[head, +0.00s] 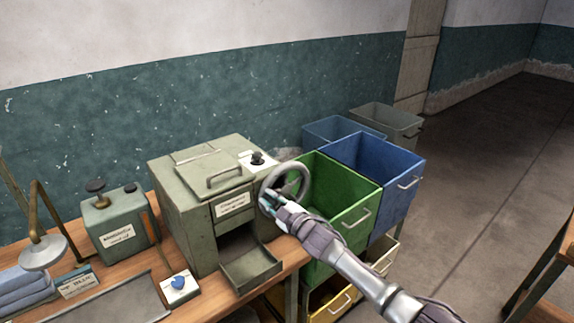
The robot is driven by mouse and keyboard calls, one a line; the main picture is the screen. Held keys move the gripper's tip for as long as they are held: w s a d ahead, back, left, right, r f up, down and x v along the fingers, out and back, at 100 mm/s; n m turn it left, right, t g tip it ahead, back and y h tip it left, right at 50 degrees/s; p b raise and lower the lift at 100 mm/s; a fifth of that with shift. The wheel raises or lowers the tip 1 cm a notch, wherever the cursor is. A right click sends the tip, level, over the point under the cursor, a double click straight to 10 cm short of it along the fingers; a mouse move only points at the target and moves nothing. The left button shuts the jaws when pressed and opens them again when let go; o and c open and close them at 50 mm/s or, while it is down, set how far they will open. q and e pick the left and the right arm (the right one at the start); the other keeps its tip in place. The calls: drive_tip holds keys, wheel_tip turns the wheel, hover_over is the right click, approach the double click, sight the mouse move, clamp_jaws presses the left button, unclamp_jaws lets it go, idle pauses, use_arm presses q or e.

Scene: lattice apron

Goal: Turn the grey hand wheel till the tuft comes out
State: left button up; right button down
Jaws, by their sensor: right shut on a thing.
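The grey hand wheel (307,180) is on the right side of a grey-green metal machine (186,228). My right gripper (268,202) is shut on the wheel's rim at its lower left, and its fingers hide part of the rim. The machine has a closed lid with a handle on top and a paper label on its front. Below the label is a dark opening with a sloping chute tray (252,268), which looks empty. No tuft shows in this view. My left gripper is not in view.
Green (335,190) and blue (392,178) bins stand right of the machine, close to my right arm.

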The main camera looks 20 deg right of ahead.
sight(270, 183)
drive_tip(key=d+r+p, duration=0.2)
drive_tip(key=r, duration=0.1)
drive_tip(key=shift+w, duration=0.35)
drive_tip(key=shift+d+f, duration=0.1)
drive_tip(key=shift+d, duration=0.15)
